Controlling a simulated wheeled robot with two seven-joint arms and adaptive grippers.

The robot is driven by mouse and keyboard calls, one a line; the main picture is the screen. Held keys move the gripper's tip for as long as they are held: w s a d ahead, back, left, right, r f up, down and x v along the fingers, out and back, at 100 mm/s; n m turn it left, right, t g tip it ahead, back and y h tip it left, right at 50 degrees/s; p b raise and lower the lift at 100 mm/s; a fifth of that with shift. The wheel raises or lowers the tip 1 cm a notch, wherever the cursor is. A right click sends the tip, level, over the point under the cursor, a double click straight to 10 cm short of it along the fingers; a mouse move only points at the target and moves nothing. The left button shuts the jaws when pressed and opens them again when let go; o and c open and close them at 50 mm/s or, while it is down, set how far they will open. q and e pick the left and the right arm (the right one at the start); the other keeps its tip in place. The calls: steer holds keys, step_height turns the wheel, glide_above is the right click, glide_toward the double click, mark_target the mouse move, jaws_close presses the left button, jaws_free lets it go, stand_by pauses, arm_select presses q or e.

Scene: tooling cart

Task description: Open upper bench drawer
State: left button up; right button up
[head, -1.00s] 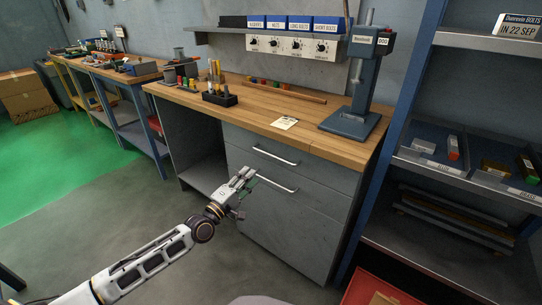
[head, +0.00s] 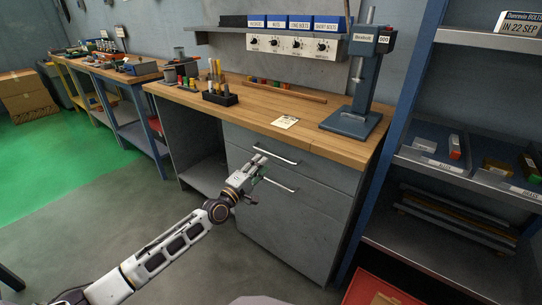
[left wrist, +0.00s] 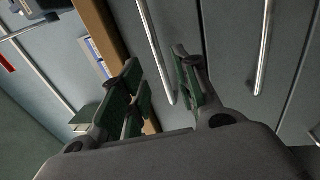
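The upper bench drawer (head: 318,165) is shut in the grey cabinet under the wooden worktop. Its bar handle (head: 276,155) is metal and runs along the drawer front. My left gripper (head: 263,163) is close in front of the drawer fronts, near the left end of this handle. In the left wrist view the green-padded fingers (left wrist: 158,62) are spread apart, and the upper handle (left wrist: 153,38) shows in the gap between them. I cannot tell whether the fingers touch it. My right gripper is not in view.
A lower drawer (head: 290,218) with its own handle (head: 282,186) sits just below. The worktop (head: 252,120) holds a tool block (head: 220,98), a paper card (head: 286,121) and a press stand (head: 350,122). A blue-framed shelf stands at the right. Open floor lies at the left.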

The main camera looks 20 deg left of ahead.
mark_target(271, 154)
arm_select(q)
steer(key=b+x, duration=0.1)
steer(key=x, duration=0.5)
steer(key=shift+w+d, duration=0.15)
steer(key=shift+w, duration=0.15)
steer(key=shift+w+r, duration=0.1)
steer(key=shift+w, duration=0.05)
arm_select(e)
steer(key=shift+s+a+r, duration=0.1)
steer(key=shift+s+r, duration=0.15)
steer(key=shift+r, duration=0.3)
arm_select(q)
steer(key=c, duration=0.6)
jaws_close()
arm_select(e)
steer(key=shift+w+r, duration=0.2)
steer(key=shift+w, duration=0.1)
